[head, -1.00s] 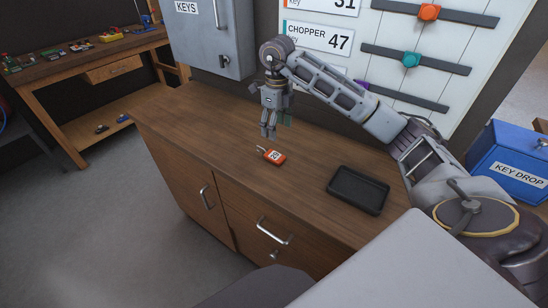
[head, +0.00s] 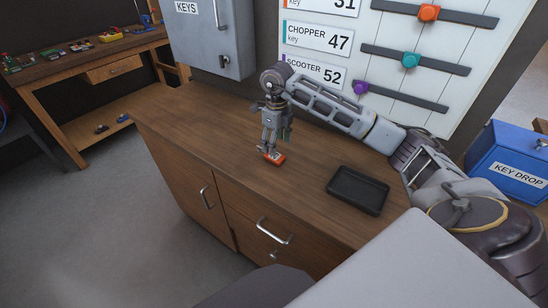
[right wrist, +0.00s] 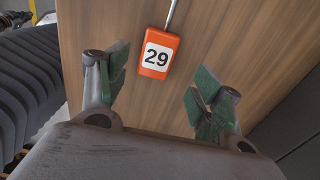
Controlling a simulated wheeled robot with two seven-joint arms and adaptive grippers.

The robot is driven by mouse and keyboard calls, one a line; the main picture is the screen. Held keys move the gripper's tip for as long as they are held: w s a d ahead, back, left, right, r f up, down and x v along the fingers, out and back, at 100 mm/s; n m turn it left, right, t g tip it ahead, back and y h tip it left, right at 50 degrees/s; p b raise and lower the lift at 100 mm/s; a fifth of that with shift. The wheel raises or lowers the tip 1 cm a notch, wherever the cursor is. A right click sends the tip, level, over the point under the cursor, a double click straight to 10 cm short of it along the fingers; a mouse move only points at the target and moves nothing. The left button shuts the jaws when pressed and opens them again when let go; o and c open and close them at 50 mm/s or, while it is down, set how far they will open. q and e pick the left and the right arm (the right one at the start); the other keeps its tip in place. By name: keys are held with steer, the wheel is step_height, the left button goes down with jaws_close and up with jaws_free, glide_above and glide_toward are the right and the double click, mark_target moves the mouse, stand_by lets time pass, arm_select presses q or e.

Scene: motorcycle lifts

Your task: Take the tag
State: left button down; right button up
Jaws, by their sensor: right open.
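The orange tag (head: 275,159) lies on the wooden counter, partly hidden by my right gripper in the head view. In the right wrist view the tag (right wrist: 157,53) shows a white label with the number 29, and a metal shackle runs up from its top end. My right gripper (head: 267,149) points down just over the tag. In the right wrist view the gripper (right wrist: 163,92) is open and empty, with green pads on both sides, and the tag lies ahead of and between the fingers. My left gripper is out of view.
A black tray (head: 358,190) lies on the wooden counter (head: 185,125), right of the tag. A blue key drop box (head: 509,160) stands at the right. A grey key cabinet (head: 208,40) and a key board (head: 390,25) are behind. The counter's left part is clear.

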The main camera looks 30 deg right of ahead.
steer(key=shift+f, duration=0.25)
steer(key=shift+a+f, duration=0.2)
steer(key=shift+f, duration=0.45)
step_height(320, 180, down, 3)
steer(key=shift+a+r+p, duration=0.1)
steer(key=shift+r+p, duration=0.1)
steer(key=shift+p, duration=0.2)
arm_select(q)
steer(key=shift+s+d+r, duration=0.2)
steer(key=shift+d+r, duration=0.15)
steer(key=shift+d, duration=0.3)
arm_select(e)
steer(key=shift+f, duration=0.4)
steer(key=c, duration=0.6)
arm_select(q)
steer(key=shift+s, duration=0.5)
arm_select(e)
steer(key=c, duration=0.4)
